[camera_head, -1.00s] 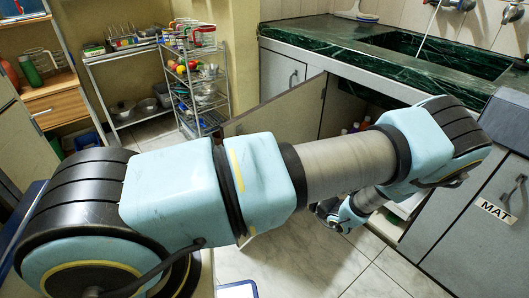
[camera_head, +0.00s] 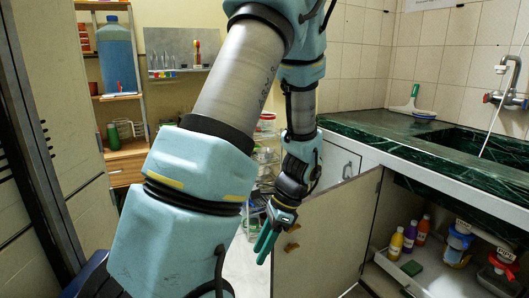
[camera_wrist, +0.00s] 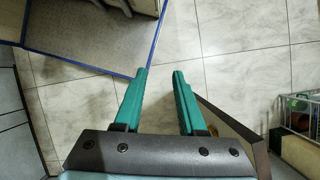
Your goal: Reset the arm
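My arm rises and folds through the middle of the head view. My gripper (camera_head: 267,240) hangs at its end with the fingers pointing down, just left of the open cabinet door (camera_head: 325,235). In the wrist view my gripper (camera_wrist: 160,75) has its two green fingers apart, with nothing but floor between them. It is open and empty. The door edge (camera_wrist: 235,125) shows just right of the fingers in the wrist view. I cannot tell whether anything touches the door.
The green marble counter (camera_head: 400,135) with the sink and tap (camera_head: 508,98) lies at right. A wire rack is partly hidden behind my arm. Tiled floor (camera_wrist: 230,40) is clear below the gripper.

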